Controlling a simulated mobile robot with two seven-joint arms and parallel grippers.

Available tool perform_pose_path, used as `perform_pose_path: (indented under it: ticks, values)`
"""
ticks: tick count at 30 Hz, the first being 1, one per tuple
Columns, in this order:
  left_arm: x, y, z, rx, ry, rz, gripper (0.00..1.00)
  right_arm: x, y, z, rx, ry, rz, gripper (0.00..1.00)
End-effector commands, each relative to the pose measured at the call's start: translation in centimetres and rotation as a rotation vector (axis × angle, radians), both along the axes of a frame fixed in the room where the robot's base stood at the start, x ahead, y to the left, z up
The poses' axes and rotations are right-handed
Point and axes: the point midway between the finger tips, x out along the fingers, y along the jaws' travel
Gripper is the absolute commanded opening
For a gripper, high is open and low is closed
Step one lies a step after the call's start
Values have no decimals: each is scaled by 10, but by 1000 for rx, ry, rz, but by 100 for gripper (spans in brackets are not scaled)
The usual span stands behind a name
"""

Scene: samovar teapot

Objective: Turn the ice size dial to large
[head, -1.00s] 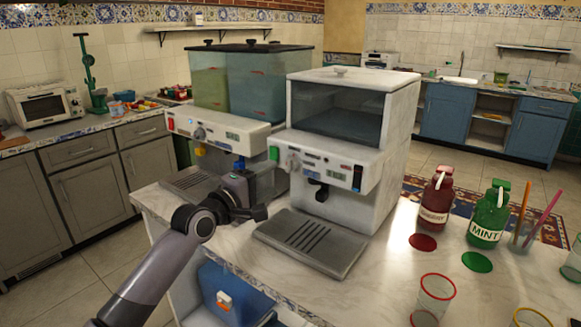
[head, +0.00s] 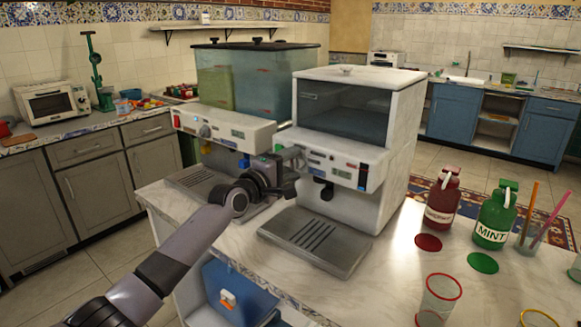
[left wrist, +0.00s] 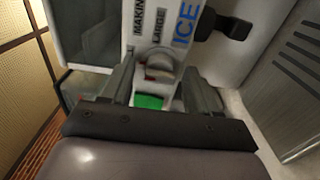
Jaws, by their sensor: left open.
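The white ice machine (head: 345,155) stands on the counter, with its controls on the front panel. In the left wrist view, its pale ice size dial (left wrist: 160,66) shows beside the printed words LARGE and ICE. My left gripper (head: 285,160) is open at the left end of that panel and mostly hides the dial in the head view. In the left wrist view, the two fingers of the left gripper (left wrist: 160,80) stand on either side of the dial. I cannot tell whether they touch it. My right gripper is not in view.
A green switch (left wrist: 150,101) sits close to the dial, between the fingers. A black tap (head: 326,190) and a metal drip tray (head: 315,242) are at the machine's front. A second dispenser (head: 222,128) stands close on the left. Syrup bottles (head: 493,217) stand to the right.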

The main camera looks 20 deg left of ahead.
Motion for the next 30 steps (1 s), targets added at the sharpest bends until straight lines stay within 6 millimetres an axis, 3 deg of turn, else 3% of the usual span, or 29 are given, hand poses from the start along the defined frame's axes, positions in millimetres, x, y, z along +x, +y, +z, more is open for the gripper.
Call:
perform_pose_path:
  ticks: [8,13,14,23,30]
  values:
    - [1,0,0,0,0,0,60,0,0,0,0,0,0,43]
    - [1,0,0,0,0,0,8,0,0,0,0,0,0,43]
    - [1,-1,0,0,0,0,4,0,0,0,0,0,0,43]
    - [1,-1,-1,25,-9,-1,4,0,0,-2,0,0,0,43]
    - [1,-1,-1,139,-51,-2,4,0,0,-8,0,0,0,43]
